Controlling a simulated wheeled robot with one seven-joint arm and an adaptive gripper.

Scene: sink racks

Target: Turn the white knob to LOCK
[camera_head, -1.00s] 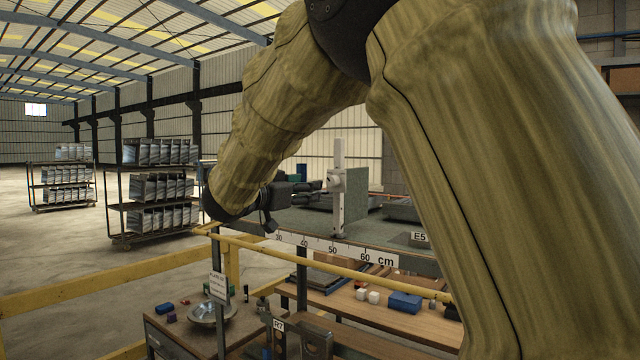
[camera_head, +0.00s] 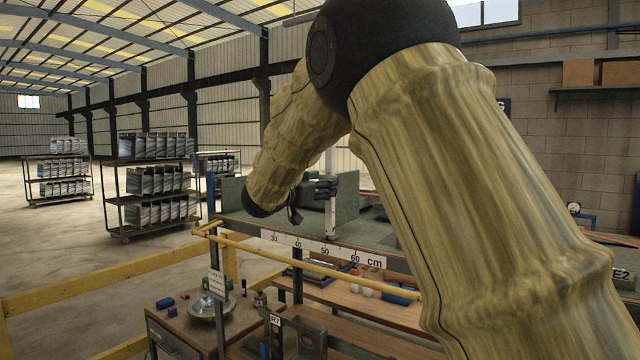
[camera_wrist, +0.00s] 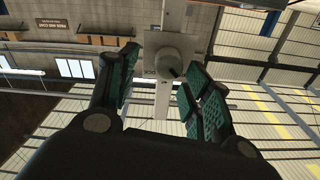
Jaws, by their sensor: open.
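The white knob (camera_wrist: 167,66) shows in the wrist view as a pale round knob on a light square plate, with dark lettering partly visible beside it. The plate sits on a white upright post (camera_wrist: 166,102), which also shows in the head view (camera_head: 331,222).
A centimetre scale (camera_head: 322,249) runs along the bench's front edge. A yellow rail (camera_head: 300,262) crosses in front, above a lower shelf with small blocks. A metal dish (camera_head: 208,307) stands on a table at lower left. Wheeled racks (camera_head: 150,185) stand behind.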

